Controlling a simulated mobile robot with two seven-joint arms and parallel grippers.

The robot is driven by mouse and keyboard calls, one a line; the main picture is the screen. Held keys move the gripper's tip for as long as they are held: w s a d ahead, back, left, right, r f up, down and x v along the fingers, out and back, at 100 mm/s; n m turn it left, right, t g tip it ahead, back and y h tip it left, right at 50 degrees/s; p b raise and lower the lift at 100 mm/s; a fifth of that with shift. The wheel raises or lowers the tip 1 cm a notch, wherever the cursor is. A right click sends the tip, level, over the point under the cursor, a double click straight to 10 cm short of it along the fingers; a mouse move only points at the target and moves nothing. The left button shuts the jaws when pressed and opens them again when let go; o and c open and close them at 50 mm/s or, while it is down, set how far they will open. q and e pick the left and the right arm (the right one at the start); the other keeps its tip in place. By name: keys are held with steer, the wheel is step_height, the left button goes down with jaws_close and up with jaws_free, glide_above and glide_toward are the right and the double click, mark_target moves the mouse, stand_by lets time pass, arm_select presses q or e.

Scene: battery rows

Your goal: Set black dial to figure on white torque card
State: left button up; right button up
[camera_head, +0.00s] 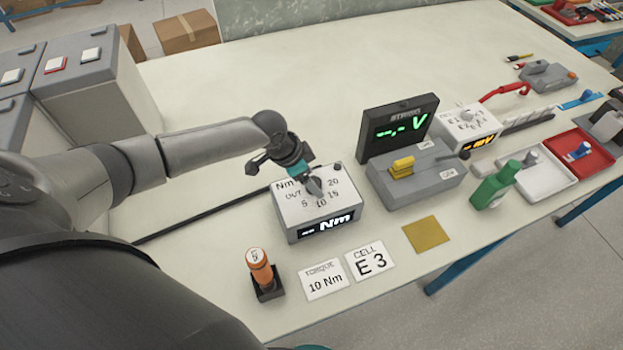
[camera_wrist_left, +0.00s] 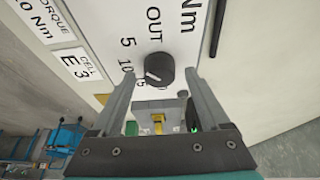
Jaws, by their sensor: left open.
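The white torque card (camera_head: 325,280) reads "TORQUE 10 Nm" and lies near the table's front edge. The grey box with a white top (camera_head: 290,208) carries a scale with OUT, 5, 10, 15 and 20, and its display shows dashes and "Nm". My left gripper (camera_head: 313,184) is above this top and hides most of the dial in the head view. In the left wrist view the black dial (camera_wrist_left: 159,68) shows between the open fingers (camera_wrist_left: 160,80), with a gap on each side. Its white mark points toward the 10 and 15 side; the exact figure is unclear. My right gripper is not in view.
A "CELL E 3" card (camera_head: 371,261) lies beside the torque card. An orange-handled tool (camera_head: 259,268) stands in a black holder to the left. A grey tester with a yellow lever (camera_head: 403,167) and a voltage display (camera_head: 398,128) stand right of the box. A black cable runs left.

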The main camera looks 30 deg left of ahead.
arm_select(q)
steer(key=shift+f, duration=0.15)
jaws_close()
stand_by(0.6)
